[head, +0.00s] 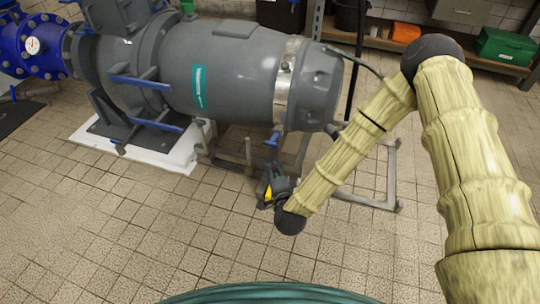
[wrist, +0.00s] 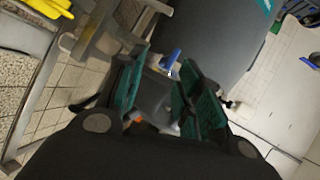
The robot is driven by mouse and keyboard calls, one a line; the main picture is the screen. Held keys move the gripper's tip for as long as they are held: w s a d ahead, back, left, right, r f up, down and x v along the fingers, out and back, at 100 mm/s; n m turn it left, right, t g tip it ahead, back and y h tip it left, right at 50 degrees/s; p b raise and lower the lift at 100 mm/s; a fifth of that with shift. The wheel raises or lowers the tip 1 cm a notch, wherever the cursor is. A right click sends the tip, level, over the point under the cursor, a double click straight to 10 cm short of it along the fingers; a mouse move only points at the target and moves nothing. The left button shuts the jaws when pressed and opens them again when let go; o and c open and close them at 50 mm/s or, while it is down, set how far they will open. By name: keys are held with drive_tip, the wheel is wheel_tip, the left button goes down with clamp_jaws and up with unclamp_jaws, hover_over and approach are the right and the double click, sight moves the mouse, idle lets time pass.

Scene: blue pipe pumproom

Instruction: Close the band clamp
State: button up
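The band clamp (head: 287,80) is a pale metal strip around the right part of a large grey cylindrical housing (head: 225,70). A small blue lever (head: 273,138) hangs at the band's lower edge, pointing down. My gripper (head: 276,180) is just below this lever, apart from it in the head view. In the wrist view my gripper's two teal-padded fingers (wrist: 165,78) are spread, with a gap between them. A blue lever (wrist: 173,58) shows just beyond the fingertips, between them. Whether the band is fully tight around the housing cannot be told.
A metal tube frame (head: 370,199) stands on the floor under and right of the housing. Other blue levers (head: 155,124) are on the left flange. A thin rod (head: 352,62) sticks out at the upper right. Tiled floor (head: 120,230) in front is clear.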

sight(271, 142)
drive_tip(key=w+m+b, duration=0.1)
drive_tip(key=w+b, duration=0.1)
drive_tip(key=w, duration=0.3)
drive_tip(key=w+a+f+m+t+b, duration=0.1)
drive_tip(key=w+b, duration=0.2)
drive_tip(key=w, duration=0.2)
drive_tip(key=w+m+t+h+b, duration=0.1)
drive_tip(key=w+b, duration=0.2)
drive_tip(key=w, duration=0.2)
drive_tip(key=shift+a+f, duration=0.15)
clamp_jaws()
